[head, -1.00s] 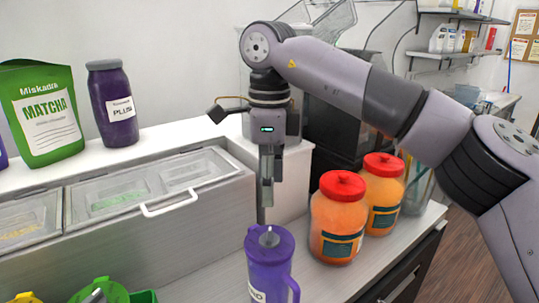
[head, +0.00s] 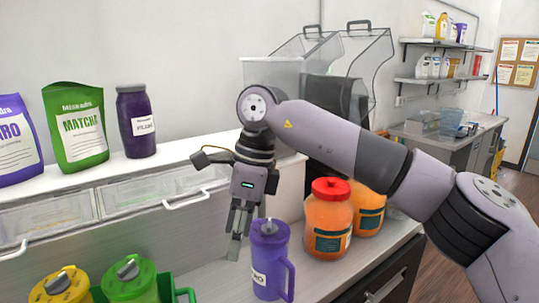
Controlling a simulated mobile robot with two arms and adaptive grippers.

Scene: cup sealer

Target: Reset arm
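My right gripper (head: 238,240) hangs with its fingers pointing down, just left of the purple lidded pitcher (head: 270,262). Its fingers partly overlap one another in this view, so I cannot tell how far apart they are. No object clearly shows between them. The pitcher stands upright on the counter with its handle to the right. My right arm reaches in from the right edge, bent at the elbow above the counter. My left arm and gripper are out of view.
Orange jars with red lids (head: 328,222) stand right of the pitcher. Yellow (head: 62,286) and green (head: 130,281) lidded pitchers are at the lower left. A matcha bag (head: 75,127) and purple jar (head: 136,122) stand on the ledge above lidded bins.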

